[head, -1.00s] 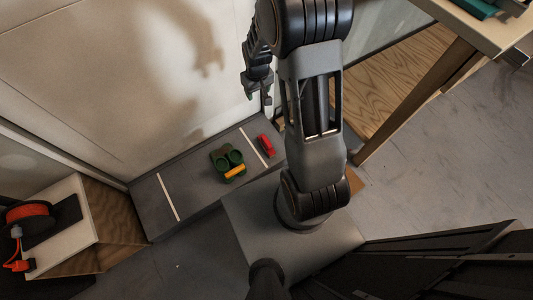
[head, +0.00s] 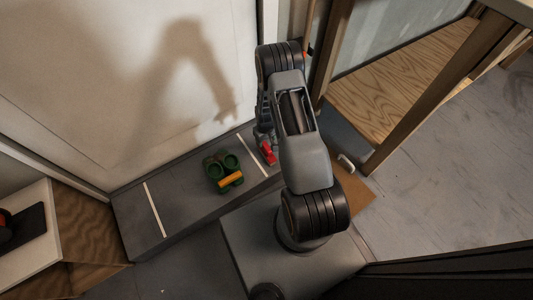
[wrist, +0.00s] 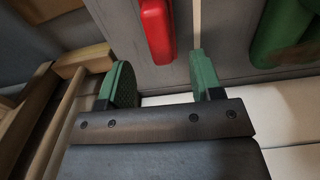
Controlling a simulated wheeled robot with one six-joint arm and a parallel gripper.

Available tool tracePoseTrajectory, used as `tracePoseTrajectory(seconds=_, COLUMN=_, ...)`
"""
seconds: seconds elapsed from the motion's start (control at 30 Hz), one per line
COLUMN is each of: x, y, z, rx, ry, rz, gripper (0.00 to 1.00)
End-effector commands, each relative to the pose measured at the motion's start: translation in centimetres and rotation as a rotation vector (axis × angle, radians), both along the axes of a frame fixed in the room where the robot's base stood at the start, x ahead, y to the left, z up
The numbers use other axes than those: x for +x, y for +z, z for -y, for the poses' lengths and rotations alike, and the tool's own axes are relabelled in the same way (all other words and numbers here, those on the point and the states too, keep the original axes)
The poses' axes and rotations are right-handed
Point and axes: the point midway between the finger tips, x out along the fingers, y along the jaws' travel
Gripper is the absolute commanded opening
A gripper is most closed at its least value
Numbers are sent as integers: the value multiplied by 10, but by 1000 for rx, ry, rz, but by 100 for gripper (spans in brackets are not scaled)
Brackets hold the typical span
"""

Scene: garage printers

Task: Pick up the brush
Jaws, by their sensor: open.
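The red, elongated thing that looks like the brush (head: 268,153) lies on the grey step, near the white line at its right end. In the wrist view the red brush (wrist: 157,28) shows ahead of and between the fingertips, cut off by the top edge. My gripper (head: 264,138) is low over the step, right at the brush, and partly hides it in the head view. In the wrist view my gripper (wrist: 160,70) is open, with its green pads apart and nothing between them. Whether a finger touches the brush I cannot tell.
A green holder (head: 217,173) with round cups and a yellow piece (head: 230,181) at its front stands left of the brush. A pale wall panel (head: 110,90) rises behind the step. A wooden frame (head: 400,95) stands at the right. The step's left part is bare.

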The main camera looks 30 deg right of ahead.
Motion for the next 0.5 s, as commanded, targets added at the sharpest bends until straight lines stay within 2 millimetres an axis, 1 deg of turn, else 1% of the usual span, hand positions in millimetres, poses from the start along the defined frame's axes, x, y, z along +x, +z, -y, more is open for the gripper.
tracePoseTrajectory(seconds=0.03, x=0, y=-6, z=0, rx=0, ry=0, rz=0, gripper=60)
tracePoseTrajectory(seconds=0.33, x=-1, y=-18, z=0, rx=0, ry=0, rz=0, gripper=60)
tracePoseTrajectory(seconds=0.5, x=-2, y=-40, z=1, rx=0, ry=0, rz=-1, gripper=60)
